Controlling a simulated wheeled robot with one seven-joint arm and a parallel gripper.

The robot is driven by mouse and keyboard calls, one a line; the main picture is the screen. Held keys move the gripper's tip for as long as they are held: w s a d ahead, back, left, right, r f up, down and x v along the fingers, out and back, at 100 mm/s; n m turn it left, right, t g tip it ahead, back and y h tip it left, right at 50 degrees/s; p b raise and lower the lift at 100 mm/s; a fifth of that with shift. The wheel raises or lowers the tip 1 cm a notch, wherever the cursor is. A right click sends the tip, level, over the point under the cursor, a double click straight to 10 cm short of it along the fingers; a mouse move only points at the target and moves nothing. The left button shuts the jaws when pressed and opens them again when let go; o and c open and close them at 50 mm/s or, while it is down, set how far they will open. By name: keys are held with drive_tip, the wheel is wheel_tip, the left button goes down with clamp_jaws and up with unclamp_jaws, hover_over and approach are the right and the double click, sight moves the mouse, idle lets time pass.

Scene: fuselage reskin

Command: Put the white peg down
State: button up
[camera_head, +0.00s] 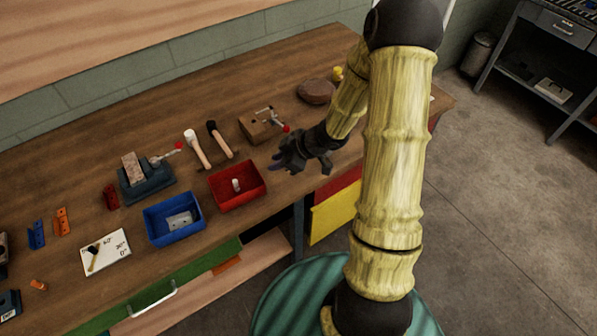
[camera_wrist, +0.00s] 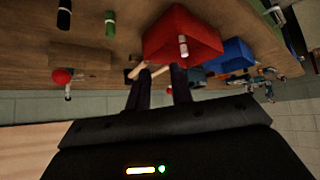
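The white peg (camera_head: 236,185) stands roughly upright inside the red bin (camera_head: 254,194), on the bench. In the wrist view, the peg (camera_wrist: 183,46) shows against the red bin (camera_wrist: 165,35), beyond my fingertips. My gripper (camera_head: 283,163) is above the bench, to the right of the red bin and apart from the peg. In the wrist view, my gripper's two dark fingers (camera_wrist: 158,88) stand apart with nothing between them. Its gap in the head view is hard to make out.
A blue bin (camera_head: 174,222) with a metal plate lies left of the red bin. Two hammers (camera_head: 197,150) lie behind it. A wooden block with a red-knobbed clamp (camera_head: 259,126) and a brown round object (camera_head: 316,91) are farther back.

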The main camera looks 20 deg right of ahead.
drive_tip(key=s+d+r+m+t+h, duration=0.1)
drive_tip(key=d+r+m+h, duration=0.3)
drive_tip(key=h, duration=0.1)
drive_tip(key=s+r+m+g+h, duration=0.1)
drive_tip(key=s+r+m, duration=0.3)
drive_tip(key=s, duration=0.3)
drive_tip(key=s+a+r+m+g+h, duration=0.1)
drive_tip(key=s+r+m+g, duration=0.1)
drive_tip(key=s+r+m, duration=0.2)
drive_tip(key=s, duration=0.3)
drive_tip(key=shift+s+a, duration=0.15)
drive_tip(key=shift+s, duration=0.2)
